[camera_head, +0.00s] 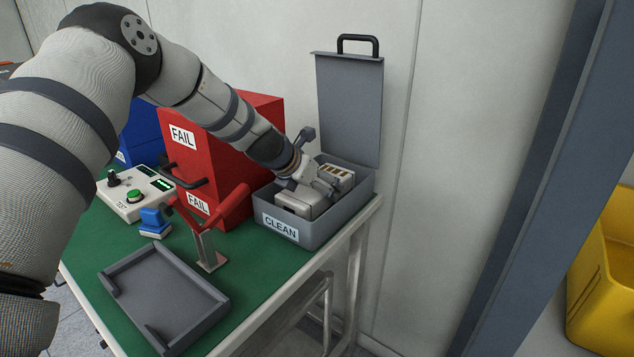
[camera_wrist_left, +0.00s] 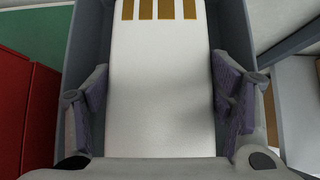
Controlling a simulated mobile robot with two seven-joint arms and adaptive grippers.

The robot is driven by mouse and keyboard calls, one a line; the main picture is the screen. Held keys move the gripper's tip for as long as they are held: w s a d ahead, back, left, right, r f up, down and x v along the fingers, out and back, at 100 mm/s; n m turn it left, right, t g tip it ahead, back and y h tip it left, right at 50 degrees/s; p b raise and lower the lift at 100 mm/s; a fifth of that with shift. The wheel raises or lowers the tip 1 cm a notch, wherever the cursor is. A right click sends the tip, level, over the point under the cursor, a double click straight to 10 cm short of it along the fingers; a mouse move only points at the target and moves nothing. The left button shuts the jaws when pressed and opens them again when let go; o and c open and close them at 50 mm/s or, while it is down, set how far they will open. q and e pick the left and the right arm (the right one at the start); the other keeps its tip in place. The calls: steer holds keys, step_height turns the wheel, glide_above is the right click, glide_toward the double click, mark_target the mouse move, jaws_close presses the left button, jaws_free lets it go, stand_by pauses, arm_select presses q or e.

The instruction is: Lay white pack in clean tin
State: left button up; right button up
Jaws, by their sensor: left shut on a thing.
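The grey tin labelled CLEAN (camera_head: 318,234) stands on the far right corner of the green table, its lid (camera_head: 350,108) upright. My left gripper (camera_head: 314,186) reaches down into its opening and is shut on the white pack (camera_head: 296,203). In the left wrist view, the white pack (camera_wrist_left: 160,85) lies lengthwise between the two fingers (camera_wrist_left: 162,108), with gold strips at its far end. Grey walls of the tin (camera_wrist_left: 235,35) run along both sides of it. The pack's underside is hidden, so I cannot tell whether it touches the floor. My right gripper is not in view.
Red FAIL boxes (camera_head: 222,140) stand left of the tin. A red-handled stand (camera_head: 208,245), a blue-topped stamp (camera_head: 154,222), a control box (camera_head: 132,193) and a grey tray (camera_head: 170,290) are on the table. A blue-grey post (camera_head: 530,170) and yellow bin (camera_head: 605,270) are at right.

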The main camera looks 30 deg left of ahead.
arm_select(q)
steer(key=shift+f, duration=0.55)
stand_by(0.4)
steer(key=o, duration=1.6)
steer(key=shift+o, duration=0.6)
steer(key=shift+f, duration=0.1)
steer(key=v, duration=1.2)
